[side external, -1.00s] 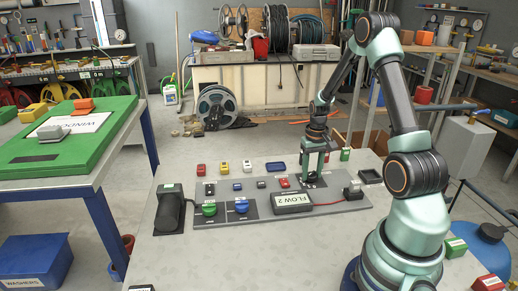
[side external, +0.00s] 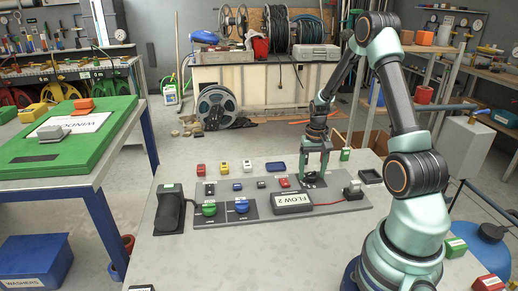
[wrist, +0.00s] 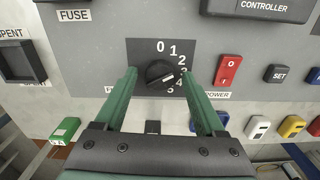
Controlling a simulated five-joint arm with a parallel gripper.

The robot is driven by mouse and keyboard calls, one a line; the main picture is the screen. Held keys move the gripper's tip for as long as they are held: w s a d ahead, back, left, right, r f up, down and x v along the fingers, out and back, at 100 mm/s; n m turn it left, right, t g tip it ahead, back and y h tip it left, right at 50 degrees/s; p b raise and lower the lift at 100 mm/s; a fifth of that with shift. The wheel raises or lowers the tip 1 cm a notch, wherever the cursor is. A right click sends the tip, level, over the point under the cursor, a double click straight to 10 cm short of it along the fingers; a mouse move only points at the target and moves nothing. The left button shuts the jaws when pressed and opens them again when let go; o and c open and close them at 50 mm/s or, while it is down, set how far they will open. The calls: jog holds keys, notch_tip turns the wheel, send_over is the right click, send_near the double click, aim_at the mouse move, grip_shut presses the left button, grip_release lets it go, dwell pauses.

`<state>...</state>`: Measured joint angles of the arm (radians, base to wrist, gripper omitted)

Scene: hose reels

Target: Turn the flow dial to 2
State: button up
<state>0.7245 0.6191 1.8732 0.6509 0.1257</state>
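The flow dial is a black round knob (wrist: 163,74) on a dark plate with white numbers from 0 upward, seen in the wrist view. A pale mark on the knob points right, roughly toward 3, though a finger partly covers the numbers there. My gripper (wrist: 159,72) is open, with one green finger on each side of the knob and a visible gap to both. In the side view my gripper (side external: 313,178) stands pointing down over the dial's dark plate (side external: 322,183), and the knob itself is hidden.
The grey panel (side external: 340,207) also carries a red power switch (wrist: 228,69), a SET button (wrist: 277,74), and green (side external: 209,209) and blue (side external: 241,206) knobs. Several coloured blocks lie along the back. The table's front is mostly clear.

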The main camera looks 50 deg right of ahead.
aim_at(312, 173)
dwell(0.3)
notch_tip(312, 173, up, 12)
dwell(0.5)
jog(key=w+a+r+n+t+h, duration=0.1)
jog(key=a+r+n, duration=0.1)
jog(key=a+r, duration=0.35)
jog(key=w+a+r+n+t, duration=0.1)
jog(key=a+r+n, duration=0.1)
jog(key=a, duration=0.6)
jog(key=s+a+r+n+t, duration=0.1)
jog(key=s+a+n, duration=0.1)
jog(key=a, duration=0.5)
jog(key=s+a+r+n+t+y, duration=0.1)
jog(key=s+a+r+n+t, duration=0.1)
jog(key=a, duration=0.4)
jog(key=shift+a+r+n+t, duration=0.3)
jog(key=shift+a+n, duration=0.05)
jog(key=shift+n, duration=0.55)
jog(key=shift+s, duration=0.1)
